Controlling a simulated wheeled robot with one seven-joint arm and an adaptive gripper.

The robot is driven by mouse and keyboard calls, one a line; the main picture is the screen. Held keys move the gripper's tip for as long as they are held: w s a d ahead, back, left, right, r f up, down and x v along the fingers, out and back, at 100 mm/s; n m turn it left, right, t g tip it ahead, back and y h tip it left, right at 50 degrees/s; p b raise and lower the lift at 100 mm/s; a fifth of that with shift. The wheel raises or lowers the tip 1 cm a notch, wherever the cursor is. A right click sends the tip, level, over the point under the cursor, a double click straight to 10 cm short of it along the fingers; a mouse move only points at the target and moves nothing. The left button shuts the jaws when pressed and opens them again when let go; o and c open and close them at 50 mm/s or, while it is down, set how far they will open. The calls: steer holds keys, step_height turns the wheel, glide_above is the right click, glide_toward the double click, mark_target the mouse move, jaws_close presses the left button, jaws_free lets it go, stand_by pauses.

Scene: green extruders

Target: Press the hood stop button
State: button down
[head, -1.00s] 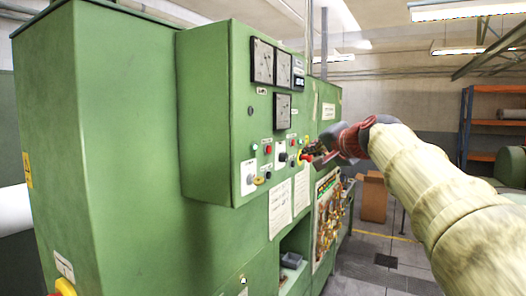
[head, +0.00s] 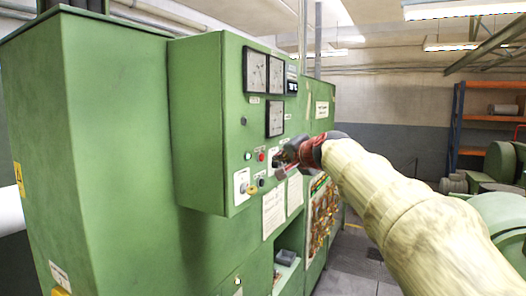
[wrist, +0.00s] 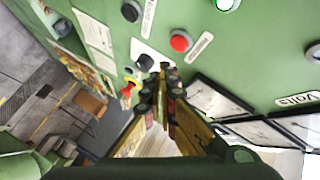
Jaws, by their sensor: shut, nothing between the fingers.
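The green control panel (head: 238,130) carries several buttons and knobs. A red button (head: 261,157) with a label beside it shows left of my gripper (head: 280,170); the same red button (wrist: 180,41) is clear in the wrist view. A red-and-yellow knob (wrist: 128,90) lies on the other side of a black knob (wrist: 145,62). I cannot read which control is the hood stop. My gripper (wrist: 168,76) is shut and empty, its tips in front of the panel close to the black knob. I cannot tell whether they touch. In the head view it hides part of the controls.
Gauges (head: 256,72) sit above the buttons. A white-green lit button (wrist: 228,5) and another black knob (wrist: 131,10) are near the red button. Paper sheets (head: 273,214) hang below. An open shelf recess (head: 289,250) is lower down. The floor to the right is partly clear.

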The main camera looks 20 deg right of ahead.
steer(key=shift+w+a+p, duration=0.35)
steer(key=shift+w+a, duration=0.2)
steer(key=shift+w, duration=0.15)
stand_by(1.0)
steer(key=shift+w+a, duration=0.3)
steer(key=shift+w, duration=0.05)
steer(key=shift+w+a+p, duration=0.2)
steer(key=shift+w+p, duration=0.1)
steer(key=shift+p, duration=0.2)
stand_by(0.6)
steer(key=shift+s+d, duration=0.1)
stand_by(0.3)
steer(key=shift+s+d+b, duration=0.4)
steer(key=shift+s+b, duration=0.15)
steer(key=shift+b, duration=0.25)
